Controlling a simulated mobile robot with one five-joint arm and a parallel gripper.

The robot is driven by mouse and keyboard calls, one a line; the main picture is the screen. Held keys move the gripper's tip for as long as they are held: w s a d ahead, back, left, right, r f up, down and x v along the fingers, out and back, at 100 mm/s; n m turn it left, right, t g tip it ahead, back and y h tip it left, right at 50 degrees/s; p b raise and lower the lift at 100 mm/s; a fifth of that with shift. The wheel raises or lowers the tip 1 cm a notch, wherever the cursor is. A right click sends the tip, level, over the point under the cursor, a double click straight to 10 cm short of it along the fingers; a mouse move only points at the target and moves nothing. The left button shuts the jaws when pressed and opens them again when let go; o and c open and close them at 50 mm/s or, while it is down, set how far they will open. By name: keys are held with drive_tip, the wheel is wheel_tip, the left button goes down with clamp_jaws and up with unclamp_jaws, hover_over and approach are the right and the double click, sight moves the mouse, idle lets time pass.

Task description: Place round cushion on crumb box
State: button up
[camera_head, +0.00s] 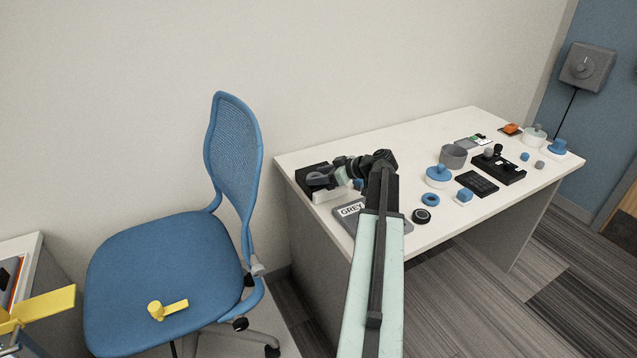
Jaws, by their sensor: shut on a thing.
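My gripper (328,178) is at the left end of the white desk, with my arm reaching over the desk from the front. It is shut on a small grey rounded thing (316,178), which looks like the round cushion. The cushion is over or against a low black box with a white front (322,196), which may be the crumb box; I cannot tell whether they touch. My gripper and wrist hide part of the box.
A grey tray marked GREY (352,209) lies beside my arm. Farther right on the desk (300,158) are a blue ring (430,199), a black puck (421,216), a blue-lidded pot (438,177) and a grey bowl (453,157). A blue chair (165,265) stands left.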

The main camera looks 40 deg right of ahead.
drive_tip(key=shift+r, duration=0.1)
drive_tip(key=o, duration=1.3)
drive_tip(key=shift+f, duration=0.2)
drive_tip(key=shift+o, duration=0.2)
drive_tip(key=shift+r, duration=0.2)
drive_tip(key=p+v, duration=0.6)
drive_tip(key=v, duration=0.6)
drive_tip(key=shift+s+f, duration=0.1)
